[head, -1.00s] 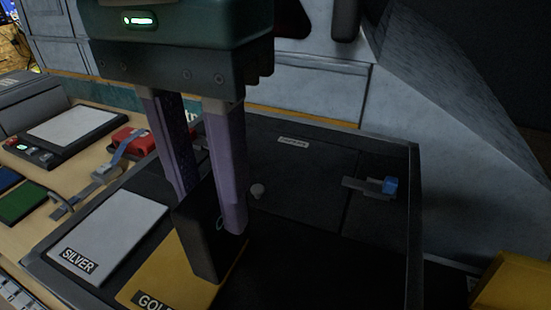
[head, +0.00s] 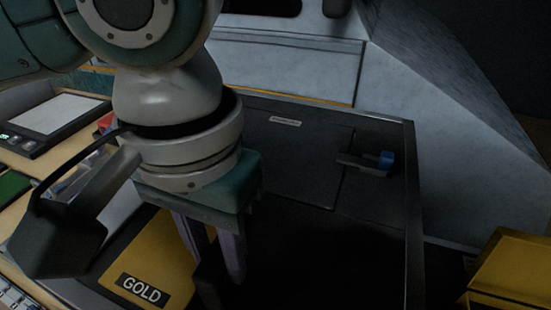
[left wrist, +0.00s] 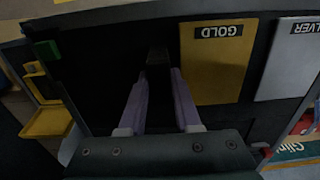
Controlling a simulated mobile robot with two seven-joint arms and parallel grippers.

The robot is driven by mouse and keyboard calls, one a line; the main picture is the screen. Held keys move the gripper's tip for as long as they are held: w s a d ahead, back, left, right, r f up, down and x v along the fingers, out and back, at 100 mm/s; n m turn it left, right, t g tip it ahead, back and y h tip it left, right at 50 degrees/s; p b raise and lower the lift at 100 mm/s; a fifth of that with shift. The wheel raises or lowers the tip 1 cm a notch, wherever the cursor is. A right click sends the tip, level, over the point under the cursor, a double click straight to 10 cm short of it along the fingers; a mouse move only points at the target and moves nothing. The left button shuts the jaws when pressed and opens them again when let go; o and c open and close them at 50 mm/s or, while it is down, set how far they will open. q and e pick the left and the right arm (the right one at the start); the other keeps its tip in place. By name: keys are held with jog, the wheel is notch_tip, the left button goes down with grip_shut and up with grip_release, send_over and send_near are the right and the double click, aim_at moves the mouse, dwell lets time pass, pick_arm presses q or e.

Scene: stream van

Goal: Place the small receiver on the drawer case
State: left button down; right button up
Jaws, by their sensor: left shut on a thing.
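My left gripper (head: 215,275) points down and is shut on a dark, upright block, apparently the small receiver (head: 208,287). The block is beside the right edge of the gold pad, over the black surface; I cannot tell if it touches down. In the left wrist view, the purple fingers (left wrist: 160,85) close around the dark receiver (left wrist: 158,57), left of the gold pad (left wrist: 215,70). No thing is clearly marked as the drawer case; I cannot tell which it is. My right gripper is not in view.
A black, rimmed tray (head: 408,200) holds the gold pad (head: 165,250), a silver pad (left wrist: 288,65) and a blue-ended clip (head: 385,160). Its middle and right are mostly bare. A yellow bin (head: 512,265) stands right. Devices (head: 50,115) crowd the left bench.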

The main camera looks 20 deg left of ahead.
aim_at(219, 255)
pick_arm(q)
jog(key=c, duration=0.6)
grip_release()
jog(key=shift+f, duration=0.1)
notch_tip(219, 255, up, 12)
jog(key=p, duration=0.2)
jog(key=shift+p, duration=0.3)
